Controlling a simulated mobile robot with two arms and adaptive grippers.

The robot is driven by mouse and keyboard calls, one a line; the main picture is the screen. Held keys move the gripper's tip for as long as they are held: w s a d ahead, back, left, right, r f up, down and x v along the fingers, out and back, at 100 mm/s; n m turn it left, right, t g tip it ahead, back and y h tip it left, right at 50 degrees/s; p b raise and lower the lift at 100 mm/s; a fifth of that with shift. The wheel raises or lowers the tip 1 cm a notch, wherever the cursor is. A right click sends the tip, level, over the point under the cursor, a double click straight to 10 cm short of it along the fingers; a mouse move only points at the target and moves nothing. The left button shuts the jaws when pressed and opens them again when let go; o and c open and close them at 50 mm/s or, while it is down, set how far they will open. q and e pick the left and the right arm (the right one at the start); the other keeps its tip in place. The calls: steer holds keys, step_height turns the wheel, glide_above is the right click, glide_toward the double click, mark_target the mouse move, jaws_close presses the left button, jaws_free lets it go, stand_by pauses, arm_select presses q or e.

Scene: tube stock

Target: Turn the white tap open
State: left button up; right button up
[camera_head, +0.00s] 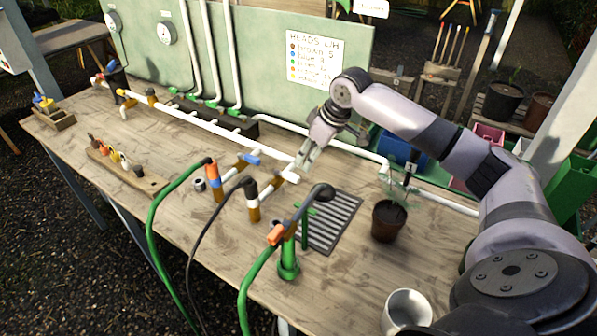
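The white tap handle (290,177) is at the right end of the white pipe on the wooden bench, above a brass-coloured valve body (268,189). My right gripper (305,162) reaches down from the right, with its fingertips just behind and above the white handle. The fingertips look very near the handle, but I cannot tell if they touch it. The fingers are small and seen nearly edge-on, so their opening is unclear. My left gripper is not in view.
A blue-handled tap (249,159) stands close to the left of the white one. Green and black hoses run in front.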

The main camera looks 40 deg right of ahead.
mark_target(297, 176)
steer(key=p+x, duration=0.1)
steer(key=x, duration=0.8)
steer(key=shift+w+d+f, duration=0.1)
steer(key=shift+w+f, duration=0.05)
steer(key=shift+c, duration=0.4)
jaws_close()
